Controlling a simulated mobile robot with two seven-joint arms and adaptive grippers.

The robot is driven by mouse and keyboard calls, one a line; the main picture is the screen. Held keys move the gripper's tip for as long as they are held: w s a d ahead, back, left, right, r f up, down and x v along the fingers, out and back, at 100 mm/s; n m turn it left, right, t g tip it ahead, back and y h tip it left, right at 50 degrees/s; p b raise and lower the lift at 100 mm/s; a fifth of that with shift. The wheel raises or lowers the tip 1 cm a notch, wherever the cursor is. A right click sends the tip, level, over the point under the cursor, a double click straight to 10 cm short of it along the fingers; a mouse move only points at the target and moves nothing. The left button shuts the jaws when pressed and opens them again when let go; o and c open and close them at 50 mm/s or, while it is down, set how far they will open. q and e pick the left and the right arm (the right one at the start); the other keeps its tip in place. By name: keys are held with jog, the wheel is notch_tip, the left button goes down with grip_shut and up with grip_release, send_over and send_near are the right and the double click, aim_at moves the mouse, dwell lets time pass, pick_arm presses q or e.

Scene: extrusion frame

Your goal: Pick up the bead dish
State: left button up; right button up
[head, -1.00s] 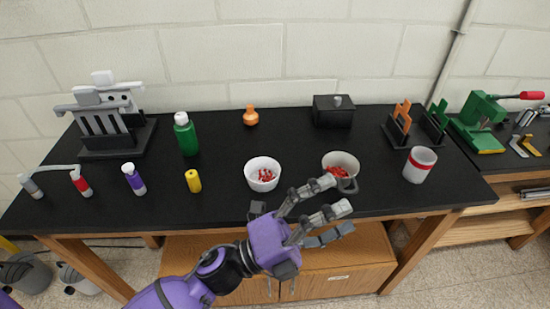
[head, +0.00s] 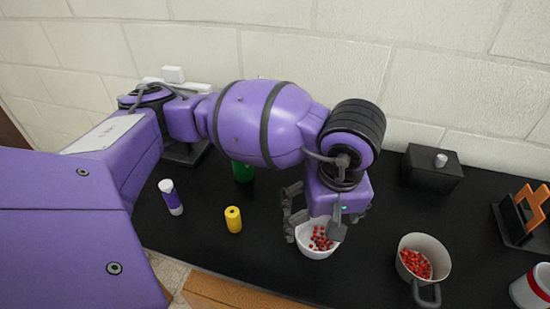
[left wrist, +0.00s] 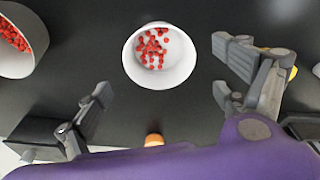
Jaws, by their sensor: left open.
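The bead dish, a small white round bowl (head: 316,252) with red beads in it, stands on the black bench top. My left gripper (head: 314,226) points down over it, with its fingers open and partly hiding the dish's far side. In the left wrist view the dish (left wrist: 133,62) sits upright between and just beyond the two spread fingertips (left wrist: 164,70). No finger visibly touches it there, and nothing is held. My right gripper is not in view.
A grey handled pot (head: 441,251) with red beads stands right of the dish. A yellow cylinder (head: 233,219) and a purple-and-white bottle (head: 170,196) stand left. A black lidded box (head: 432,172) is at the back. A red-banded mug (head: 532,288) is at far right.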

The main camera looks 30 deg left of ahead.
aim_at(317, 239)
pick_arm(q)
jog(key=f, duration=0.6)
jog(key=shift+w+f+p, duration=0.25)
jog(key=shift+w+p, duration=0.05)
jog(key=shift+p, duration=0.05)
jog(key=shift+c, duration=0.3)
jog(key=shift+r, duration=0.1)
jog(key=c, duration=1.2)
